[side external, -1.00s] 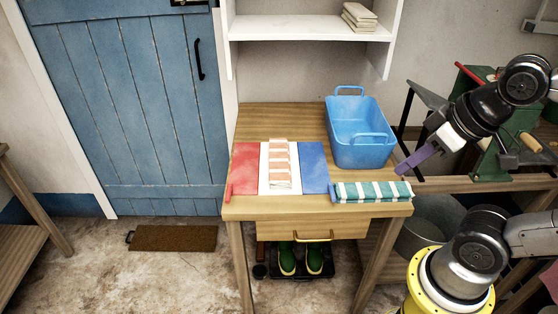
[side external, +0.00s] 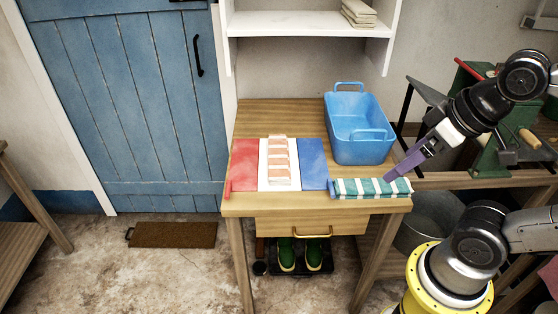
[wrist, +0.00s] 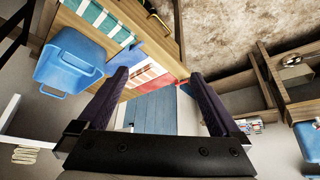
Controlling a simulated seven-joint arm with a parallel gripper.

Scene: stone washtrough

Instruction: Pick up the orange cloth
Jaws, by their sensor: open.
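The orange-and-white striped cloth (side external: 280,163) lies folded lengthwise on a white panel (side external: 264,178), between a red panel (side external: 244,163) and a blue panel (side external: 313,163) on the wooden table (side external: 275,117). In the wrist view the orange cloth (wrist: 146,75) shows partly, between the fingers. My gripper (side external: 388,177) has purple fingers. It is at the table's right end, over or close by the green-and-white striped cloth (side external: 370,188), to the right of the orange cloth. In the wrist view my gripper (wrist: 158,76) is open with nothing between its fingertips.
A blue tub (side external: 360,145) with raised handles stands at the table's back right, beside my arm's path. A white shelf (side external: 305,25) with folded cloths (side external: 359,13) hangs above. The table's back left is clear. A drawer (side external: 312,223) is below the front edge.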

